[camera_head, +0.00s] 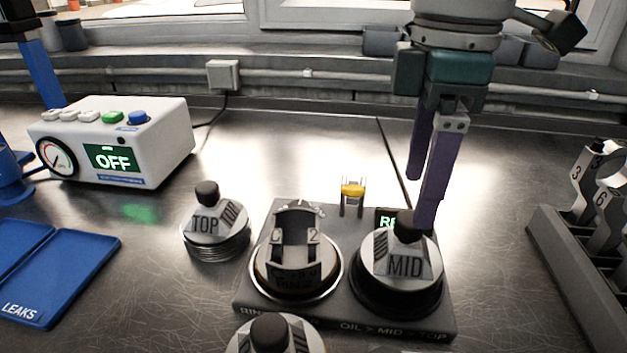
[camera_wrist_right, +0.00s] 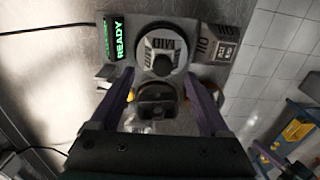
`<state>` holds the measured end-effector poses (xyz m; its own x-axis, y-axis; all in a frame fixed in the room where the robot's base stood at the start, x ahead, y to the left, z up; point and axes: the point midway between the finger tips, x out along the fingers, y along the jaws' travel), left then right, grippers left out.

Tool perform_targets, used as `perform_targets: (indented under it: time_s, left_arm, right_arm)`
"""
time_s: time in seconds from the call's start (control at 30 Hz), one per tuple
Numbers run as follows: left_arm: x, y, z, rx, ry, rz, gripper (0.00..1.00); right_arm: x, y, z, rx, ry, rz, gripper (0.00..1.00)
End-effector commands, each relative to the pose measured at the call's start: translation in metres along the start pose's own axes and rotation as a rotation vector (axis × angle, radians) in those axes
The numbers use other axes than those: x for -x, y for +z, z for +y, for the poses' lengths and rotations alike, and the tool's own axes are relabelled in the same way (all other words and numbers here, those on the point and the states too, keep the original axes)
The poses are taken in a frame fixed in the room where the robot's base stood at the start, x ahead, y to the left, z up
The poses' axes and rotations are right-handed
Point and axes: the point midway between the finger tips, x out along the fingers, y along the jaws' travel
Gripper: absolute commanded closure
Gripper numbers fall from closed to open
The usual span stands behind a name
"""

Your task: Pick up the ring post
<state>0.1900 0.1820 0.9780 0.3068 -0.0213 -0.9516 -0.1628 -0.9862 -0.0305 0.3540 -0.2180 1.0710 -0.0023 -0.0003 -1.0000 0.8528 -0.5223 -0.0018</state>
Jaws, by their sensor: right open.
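Several knobbed ring posts are in the head view. The MID post (camera_head: 402,262) stands upright on the right of a dark base (camera_head: 345,318). The TOP post (camera_head: 215,225) stands on the bench to its left, and another (camera_head: 272,337) is cut off at the bottom edge. My right gripper (camera_head: 422,198) is open and empty, pointing down at the MID post, one finger overlapping its knob. In the right wrist view the MID post (camera_wrist_right: 163,64) lies between and beyond the fingertips; contact cannot be told. A blue finger, apparently my left gripper's (camera_head: 41,75), shows at upper left.
A piston (camera_head: 296,245) sits on the base beside the MID post. A yellow-and-metal part (camera_head: 352,192) and a green display are behind it. A white OFF box (camera_head: 115,140), blue trays (camera_head: 62,270) and a rack of rods (camera_head: 575,265) stand around.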

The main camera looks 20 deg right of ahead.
Motion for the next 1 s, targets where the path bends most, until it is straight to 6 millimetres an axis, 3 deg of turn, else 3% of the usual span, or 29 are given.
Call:
perform_targets:
  time_s: [0.4,0.7,1.0]
  left_arm:
    - [-0.002,0.001,0.0,0.0,0.0,-0.001,1.0]
    - [-0.002,0.001,-0.001,-0.003,-0.002,-0.001,1.0]
    - [-0.002,0.002,-0.002,-0.008,-0.006,-0.002,1.0]
  right_arm:
    - [-0.053,-0.001,-0.005,0.001,0.001,-0.001,0.2]
    - [-0.058,-0.001,-0.005,0.001,0.002,0.001,0.21]
    - [-0.057,-0.001,-0.005,0.002,0.003,0.001,0.55]
